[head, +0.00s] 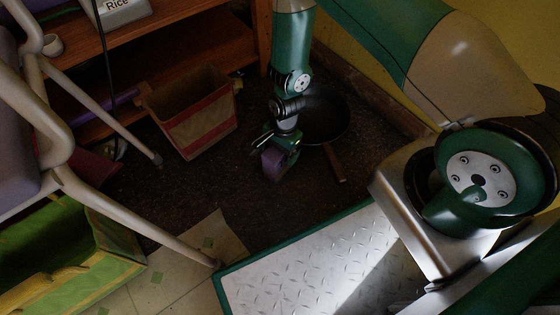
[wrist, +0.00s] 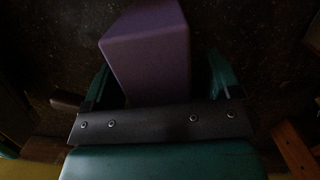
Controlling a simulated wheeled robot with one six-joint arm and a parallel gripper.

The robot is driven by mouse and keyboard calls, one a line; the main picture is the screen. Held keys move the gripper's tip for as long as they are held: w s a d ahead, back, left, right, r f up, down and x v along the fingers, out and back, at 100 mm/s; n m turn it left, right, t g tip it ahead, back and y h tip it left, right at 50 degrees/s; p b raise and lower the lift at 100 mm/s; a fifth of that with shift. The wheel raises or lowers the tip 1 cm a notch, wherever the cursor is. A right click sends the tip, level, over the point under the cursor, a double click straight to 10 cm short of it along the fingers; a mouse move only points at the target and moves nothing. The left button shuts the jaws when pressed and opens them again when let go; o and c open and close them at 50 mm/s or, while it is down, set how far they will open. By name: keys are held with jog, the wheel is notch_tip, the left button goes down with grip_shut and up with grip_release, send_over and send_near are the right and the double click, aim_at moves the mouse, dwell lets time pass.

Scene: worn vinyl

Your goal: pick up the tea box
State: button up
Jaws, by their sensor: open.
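A purple box, which I take to be the tea box (head: 273,164), is at my gripper (head: 281,146) low over the dark floor in the head view. In the wrist view the purple box (wrist: 150,58) lies between the two green fingers of my gripper (wrist: 162,85), one on each side. The jaws are open, and I cannot tell whether either finger touches it. No printing on the box can be read. Whether the box rests on the floor is hard to tell in the dim light.
A dark pan (head: 325,118) lies right of my gripper, its handle towards the front. A tan and red bin (head: 197,122) stands to the left by wooden shelves. Pale chair legs (head: 140,222) and a green box (head: 105,255) fill the lower left.

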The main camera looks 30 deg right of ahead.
jog(key=shift+f, duration=0.25)
dwell(0.3)
jog(key=c, duration=1.4)
jog(key=shift+r, duration=0.15)
